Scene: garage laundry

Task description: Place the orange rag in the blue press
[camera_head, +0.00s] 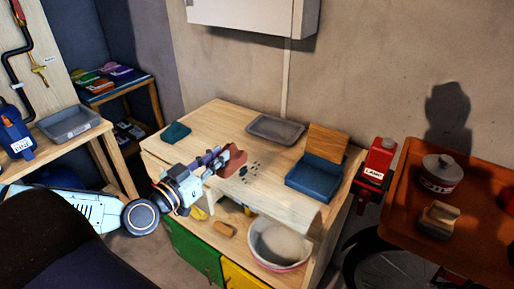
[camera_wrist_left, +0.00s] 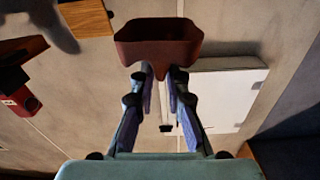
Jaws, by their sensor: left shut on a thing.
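My left gripper (camera_head: 222,162) is over the wooden workbench, shut on a reddish-brown, hollow, scoop-like thing (camera_head: 235,159). In the left wrist view the left gripper (camera_wrist_left: 160,72) pinches its narrow lower end, and its wide body (camera_wrist_left: 158,42) sticks out beyond the fingertips. The blue press (camera_head: 312,181), a blue box with an upright wooden board at its back, stands on the right of the bench, apart from the gripper. I cannot clearly make out an orange rag; a small orange-red item (camera_head: 98,86) lies among coloured ones on the back-left shelf. My right gripper is not in view.
The workbench (camera_head: 220,120) also bears a grey tray (camera_head: 275,128), a dark teal cloth (camera_head: 175,132) and several dark specks. A pale bucket (camera_head: 280,243) sits below. A red can (camera_head: 378,158) and an orange-brown table (camera_head: 460,235) are at right.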

